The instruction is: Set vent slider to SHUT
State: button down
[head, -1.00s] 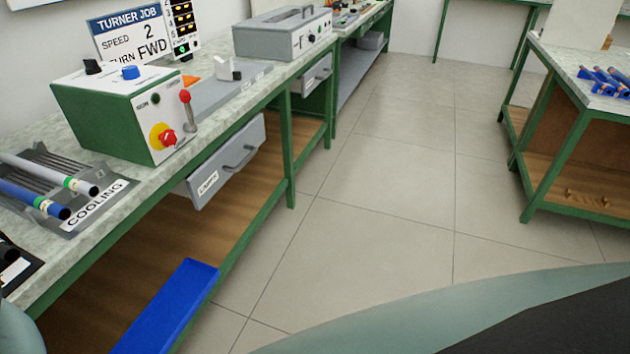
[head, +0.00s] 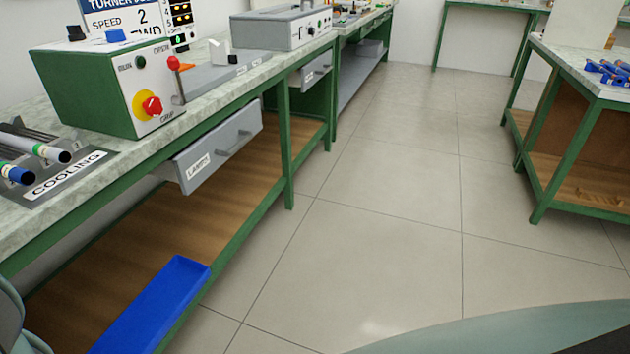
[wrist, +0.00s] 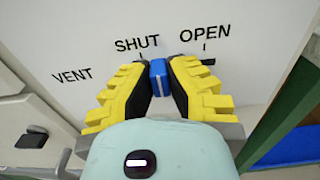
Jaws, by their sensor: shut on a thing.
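The vent slider's blue knob (wrist: 158,70) shows in the wrist view, between the fingertips of my gripper (wrist: 158,85). My gripper's yellow and black fingers are shut on it from left and right. The knob stands between the SHUT mark (wrist: 140,57) and the OPEN mark (wrist: 204,47), seeming closer to SHUT. A piece of dark slot (wrist: 208,62) shows to its right, below OPEN. The rest of the slot is hidden by my fingers. The white panel (wrist: 70,40) also bears the word VENT. The vent and my gripper's fingers are not visible in the head view.
The head view shows a bench with a green control box (head: 105,85), a grey drawer (head: 215,150) standing out from its front, and a blue tray (head: 150,305) below. Another bench (head: 570,130) stands at right. The tiled floor (head: 370,230) between is clear.

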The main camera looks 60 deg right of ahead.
jog(key=shift+a+r+b, duration=0.4)
jog(key=shift+a+b, duration=0.4)
jog(key=shift+a, duration=0.05)
jog(key=shift+r, duration=0.1)
jog(key=c, duration=1.4)
grip_release()
jog(key=o, duration=0.4)
jog(key=shift+w+a+r, duration=0.15)
jog(key=shift+w+a, duration=0.1)
jog(key=shift+a, duration=0.05)
jog(key=shift+c, duration=0.2)
jog(key=shift+o, duration=0.5)
jog(key=shift+s+d+f, duration=0.15)
jog(key=shift+s+f, duration=0.05)
jog(key=shift+f, duration=0.05)
jog(key=v, duration=1.2)
jog(key=shift+f, duration=0.1)
